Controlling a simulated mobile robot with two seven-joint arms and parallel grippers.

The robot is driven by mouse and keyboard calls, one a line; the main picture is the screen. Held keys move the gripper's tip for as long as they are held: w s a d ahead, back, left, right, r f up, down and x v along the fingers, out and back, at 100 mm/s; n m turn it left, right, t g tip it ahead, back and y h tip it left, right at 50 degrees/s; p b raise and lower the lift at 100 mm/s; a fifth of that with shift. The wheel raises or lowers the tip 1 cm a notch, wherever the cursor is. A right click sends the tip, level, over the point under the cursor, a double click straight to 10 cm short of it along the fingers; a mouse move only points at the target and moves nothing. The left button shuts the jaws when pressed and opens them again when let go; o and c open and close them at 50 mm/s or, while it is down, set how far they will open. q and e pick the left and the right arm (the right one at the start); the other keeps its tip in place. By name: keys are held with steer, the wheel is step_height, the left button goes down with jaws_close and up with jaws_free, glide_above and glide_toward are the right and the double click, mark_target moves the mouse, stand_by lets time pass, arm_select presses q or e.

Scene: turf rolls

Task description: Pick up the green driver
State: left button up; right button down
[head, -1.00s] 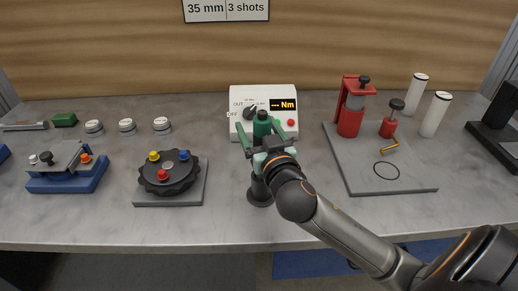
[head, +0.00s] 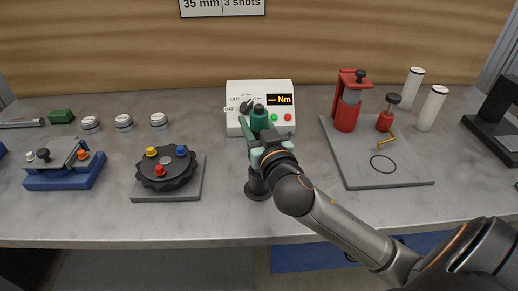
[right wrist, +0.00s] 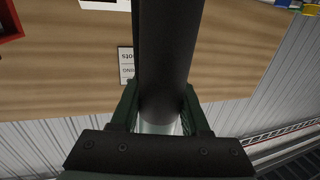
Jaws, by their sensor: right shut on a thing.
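The green driver (head: 259,119) stands upright in front of the white controller box, its green top showing above my right gripper. Its dark lower end (head: 257,187) shows below the gripper, at the bench surface. My right gripper (head: 261,137) comes from the lower right and is shut on the driver's body. In the right wrist view the driver shows as a thick dark cylinder (right wrist: 170,60) between the two green fingers of the gripper (right wrist: 162,115). The middle of the driver is hidden by the gripper in the head view. My left gripper is not in view.
The white controller box (head: 235,93) with a lit display stands just behind the driver. A grey plate (head: 365,176) with red tools is to the right. A black turntable (head: 165,181) and a blue-based fixture (head: 60,182) are to the left. Bench between is clear.

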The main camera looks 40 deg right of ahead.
steer(key=shift+r, duration=0.15)
step_height(320, 180, up, 19)
steer(key=p, duration=0.5)
stand_by(1.2)
stand_by(1.0)
